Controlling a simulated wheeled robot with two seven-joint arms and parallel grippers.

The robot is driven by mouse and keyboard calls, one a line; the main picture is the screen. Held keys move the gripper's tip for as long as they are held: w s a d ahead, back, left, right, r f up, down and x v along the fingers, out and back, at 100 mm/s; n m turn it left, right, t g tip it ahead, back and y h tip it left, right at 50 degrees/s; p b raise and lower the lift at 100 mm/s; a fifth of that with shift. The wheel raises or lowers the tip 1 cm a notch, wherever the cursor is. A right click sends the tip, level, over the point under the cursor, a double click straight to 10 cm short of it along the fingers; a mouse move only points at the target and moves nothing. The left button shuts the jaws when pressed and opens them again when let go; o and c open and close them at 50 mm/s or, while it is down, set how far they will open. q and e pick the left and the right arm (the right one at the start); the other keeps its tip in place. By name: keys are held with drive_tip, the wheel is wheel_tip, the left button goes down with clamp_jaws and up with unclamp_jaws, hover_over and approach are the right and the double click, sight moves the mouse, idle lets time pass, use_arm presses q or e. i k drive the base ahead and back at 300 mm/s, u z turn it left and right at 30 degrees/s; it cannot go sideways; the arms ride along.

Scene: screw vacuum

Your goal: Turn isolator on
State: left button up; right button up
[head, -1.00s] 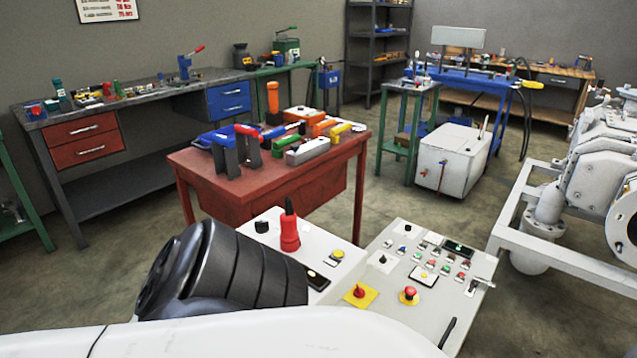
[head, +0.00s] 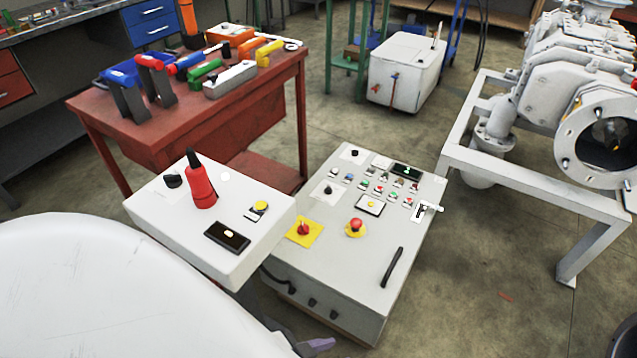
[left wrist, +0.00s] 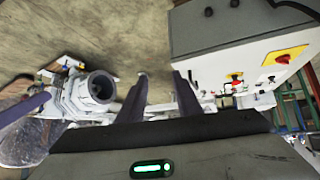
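The likely isolator is a red rotary knob (head: 303,229) on a yellow square plate (head: 297,238), on top of the grey control cabinet (head: 345,275). I cannot tell its switch position. In the left wrist view a yellow plate with a red knob (left wrist: 289,54) shows on the cabinet (left wrist: 225,35), at the upper right. My left gripper (left wrist: 160,85) is open and empty, its two fingers apart, with the cabinet beyond and to the right. A greyish-purple fingertip shows at the head view's bottom edge; whose it is I cannot tell. My right gripper is not identifiable.
A red mushroom button (head: 356,226) on a yellow base sits beside the knob. A white panel (head: 250,255) with a red handle (head: 200,190) adjoins on the left. A red workbench (head: 190,140) stands behind, and a white-framed machine (head: 520,195) at right.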

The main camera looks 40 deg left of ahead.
sight(303, 230)
drive_tip(key=i, duration=0.6)
drive_tip(key=u, duration=2.7)
drive_tip(key=i, duration=0.45)
drive_tip(key=u, duration=0.05)
